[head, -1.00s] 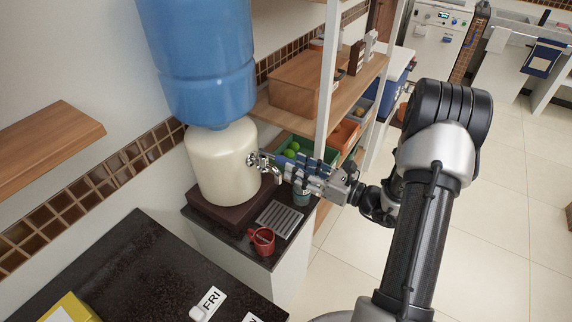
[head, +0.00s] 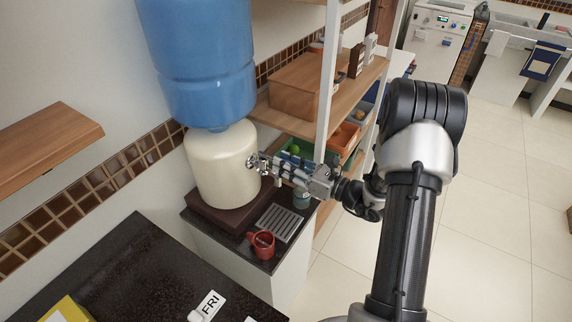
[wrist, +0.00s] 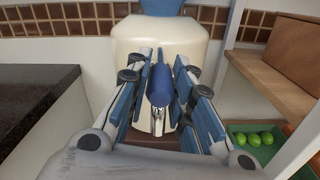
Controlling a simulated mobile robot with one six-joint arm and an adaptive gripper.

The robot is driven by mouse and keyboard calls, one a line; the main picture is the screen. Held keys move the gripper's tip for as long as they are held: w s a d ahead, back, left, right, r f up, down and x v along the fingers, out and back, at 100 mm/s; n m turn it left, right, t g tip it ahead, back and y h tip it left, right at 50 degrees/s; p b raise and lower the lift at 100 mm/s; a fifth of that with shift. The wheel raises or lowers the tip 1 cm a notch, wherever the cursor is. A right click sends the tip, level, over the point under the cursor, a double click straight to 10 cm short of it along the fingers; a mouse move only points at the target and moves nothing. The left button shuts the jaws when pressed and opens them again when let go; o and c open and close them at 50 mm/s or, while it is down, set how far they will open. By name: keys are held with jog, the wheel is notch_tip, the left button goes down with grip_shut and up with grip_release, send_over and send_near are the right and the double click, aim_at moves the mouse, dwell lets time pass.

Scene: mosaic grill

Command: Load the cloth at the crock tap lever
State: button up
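The crock (head: 222,165) is cream and stands on a dark block, with a blue water bottle (head: 205,65) on top. Its chrome tap (wrist: 158,122) with a blue lever (wrist: 161,85) shows in the wrist view. My gripper (head: 277,169) is at the tap, its fingers spread on either side of the lever. In the wrist view, my gripper (wrist: 161,80) shows gaps beside the lever and holds nothing. A dark blue cloth-like piece (head: 541,58) hangs at the far counter; I cannot tell if it is the task's cloth.
A red mug (head: 262,244) and a drip grate (head: 279,222) are on the dark stand below the tap. A teal cup (head: 301,197) stands beside the grate. Shelving (head: 326,95) with a white post is close at the right. Open floor (head: 480,220) lies right of my arm.

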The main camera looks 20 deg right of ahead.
grip_shut()
jog(key=shift+r+g+p, duration=0.4)
jog(key=shift+r+p, duration=0.2)
jog(key=shift+p, duration=0.65)
jog(key=shift+h+p, duration=0.4)
jog(key=shift+p, duration=0.1)
jog(key=shift+g, duration=0.3)
jog(key=shift+f, duration=0.1)
jog(key=o, duration=0.6)
grip_release()
jog(key=shift+c, duration=0.2)
